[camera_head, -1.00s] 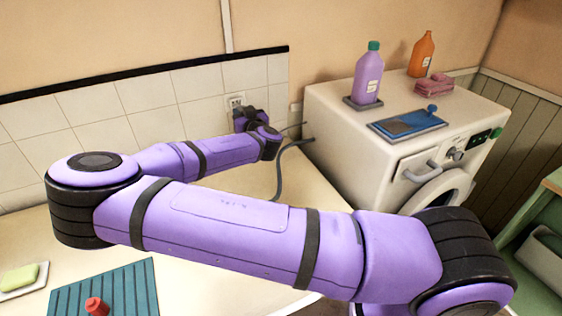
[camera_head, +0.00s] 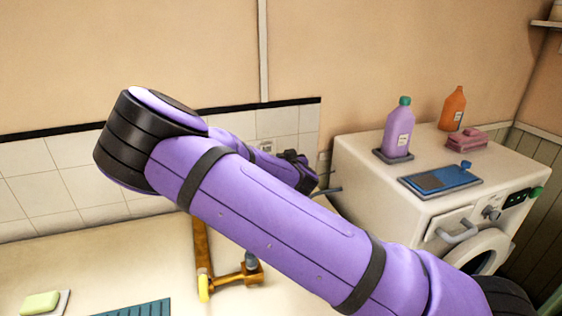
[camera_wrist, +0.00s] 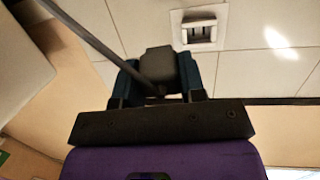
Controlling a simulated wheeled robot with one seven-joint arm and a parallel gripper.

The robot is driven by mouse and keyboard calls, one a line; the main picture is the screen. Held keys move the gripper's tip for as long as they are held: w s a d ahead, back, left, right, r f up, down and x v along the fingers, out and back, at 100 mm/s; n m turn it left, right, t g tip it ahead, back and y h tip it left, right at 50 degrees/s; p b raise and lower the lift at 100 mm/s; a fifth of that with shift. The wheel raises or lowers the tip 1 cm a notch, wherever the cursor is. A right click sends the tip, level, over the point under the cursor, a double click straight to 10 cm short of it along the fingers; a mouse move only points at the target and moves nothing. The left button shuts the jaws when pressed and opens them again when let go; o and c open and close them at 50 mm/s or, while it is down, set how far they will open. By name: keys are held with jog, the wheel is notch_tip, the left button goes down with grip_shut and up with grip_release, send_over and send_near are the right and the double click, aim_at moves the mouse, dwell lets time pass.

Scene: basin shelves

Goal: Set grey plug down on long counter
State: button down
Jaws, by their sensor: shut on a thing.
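My gripper (camera_wrist: 163,82) is shut on the grey plug (camera_wrist: 158,62) in the wrist view, with a dark finger on each side. The plug's grey cord (camera_wrist: 87,32) runs off to the upper left there. In the head view my gripper (camera_head: 304,168) is at the back wall, partly behind my arm; the plug itself cannot be made out, but a short piece of cord (camera_head: 327,191) shows toward the washing machine. The long counter (camera_head: 90,250) lies below. The wall socket (camera_wrist: 200,28) is empty and apart from the plug.
A washing machine (camera_head: 375,200) stands at right with a purple bottle (camera_head: 398,132), orange bottle (camera_head: 453,108), pink block (camera_head: 460,140) and blue tray (camera_head: 440,179). A brass tap (camera_head: 204,255), soap (camera_head: 40,303) and teal mat (camera_head: 140,309) are on the counter. Bare counter lies at left.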

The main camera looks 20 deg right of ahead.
jog(key=s+d+f+m+g, duration=0.1)
jog(key=d+f+m+g, duration=0.1)
jog(key=f+g, duration=0.1)
jog(key=s+d+f+m+g, duration=0.2)
jog(key=f+g, duration=0.2)
jog(key=g, duration=0.1)
jog(key=s+d+f+m+g, duration=0.1)
jog(key=d+f+m+g, duration=0.1)
jog(key=d+f+g, duration=0.1)
jog(key=shift+s+f+g+h, duration=0.4)
jog(key=shift+f+g, duration=0.1)
jog(key=shift+f, duration=0.05)
jog(key=s, duration=0.1)
jog(key=s+g, duration=0.1)
jog(key=s+m+g+y, duration=0.1)
jog(key=shift+s+a+f, duration=0.15)
jog(key=shift+a+f, duration=0.1)
jog(key=shift+a, duration=0.1)
jog(key=shift+s+r+g+y, duration=0.9)
jog(key=shift+s+r, duration=0.75)
jog(key=shift+r, duration=0.7)
jog(key=shift+f, duration=3.55)
jog(key=shift+f, duration=0.5)
